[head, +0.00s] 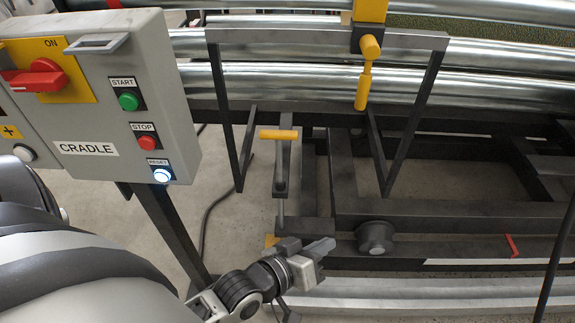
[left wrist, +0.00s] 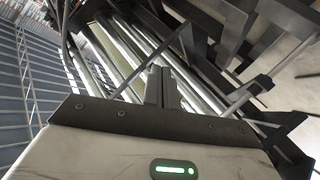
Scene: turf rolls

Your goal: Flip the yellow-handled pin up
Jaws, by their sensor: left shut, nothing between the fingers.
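A yellow handle (head: 364,86) hangs down from a yellow block on the rail frame, at the top centre of the head view. A second yellow handle (head: 279,134) lies crosswise on top of a dark upright lever, lower and to the left. I cannot tell for sure which one is the pin. My left gripper (head: 322,246) is shut and empty, below both handles and apart from them. Its shut fingers also show in the left wrist view (left wrist: 162,88), where I make out neither handle. My right gripper is not in view.
A grey control box (head: 105,100) marked CRADLE stands at the left, with a red switch and several buttons; its reset button glows. Shiny metal rollers (head: 290,87) run across the back. A dark knob (head: 375,237) sits on the frame just right of my left gripper.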

